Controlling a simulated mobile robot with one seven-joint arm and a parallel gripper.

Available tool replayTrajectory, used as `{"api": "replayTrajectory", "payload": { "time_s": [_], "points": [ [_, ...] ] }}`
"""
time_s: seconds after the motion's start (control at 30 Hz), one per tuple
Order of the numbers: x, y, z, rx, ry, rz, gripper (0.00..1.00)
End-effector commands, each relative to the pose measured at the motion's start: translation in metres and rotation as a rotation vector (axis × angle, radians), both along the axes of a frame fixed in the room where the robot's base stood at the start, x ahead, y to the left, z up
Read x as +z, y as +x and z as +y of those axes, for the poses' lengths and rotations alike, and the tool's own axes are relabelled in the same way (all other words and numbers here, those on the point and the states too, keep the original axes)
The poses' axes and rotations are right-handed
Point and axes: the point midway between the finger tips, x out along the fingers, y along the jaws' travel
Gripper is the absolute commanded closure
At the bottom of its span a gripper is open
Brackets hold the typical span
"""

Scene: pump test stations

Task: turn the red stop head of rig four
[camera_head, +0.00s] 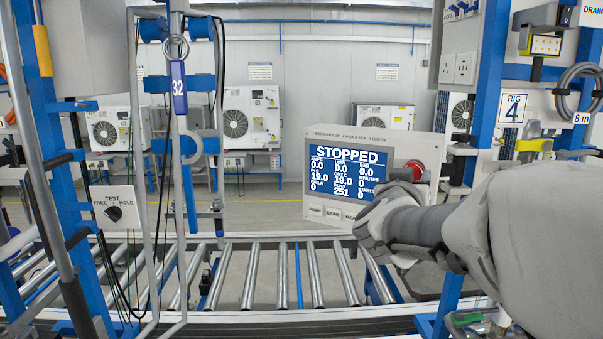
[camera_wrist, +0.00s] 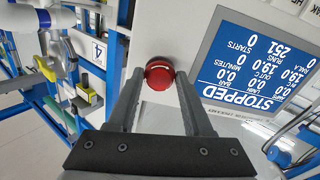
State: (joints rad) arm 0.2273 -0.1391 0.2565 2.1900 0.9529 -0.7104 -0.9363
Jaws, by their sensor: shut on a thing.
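The red stop head (camera_head: 415,167) is a round red knob at the upper right of a light grey panel (camera_head: 434,150), beside the blue screen. In the wrist view the red stop head (camera_wrist: 159,75) sits between my two fingertips. My gripper (camera_wrist: 159,84) is shut on it, one finger on each side. In the head view my gripper (camera_head: 420,180) reaches the panel from the right, and its wrist covers the panel's lower right part. The screen (camera_head: 348,172) reads STOPPED. The sign RIG 4 (camera_head: 511,108) hangs to the right of the panel.
Blue posts (camera_head: 489,70) stand right of the panel. A roller conveyor (camera_head: 283,275) runs below and behind it. A TEST switch plate (camera_head: 115,207) and a tag marked 32 (camera_head: 179,88) are at the left. Outdoor units (camera_head: 251,115) stand along the back wall.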

Motion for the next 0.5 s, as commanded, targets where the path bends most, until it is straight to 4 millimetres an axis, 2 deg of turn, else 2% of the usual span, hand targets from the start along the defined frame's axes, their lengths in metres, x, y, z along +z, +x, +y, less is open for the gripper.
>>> {"api": "replayTrajectory", "payload": {
  "time_s": [0.27,0.5],
  "points": [
    [-0.0011,0.0004,0.0009,0.001,0.107,-0.065,1.0],
    [-0.0018,0.0007,0.0009,0.001,0.266,-0.158,1.0]
  ]
}}
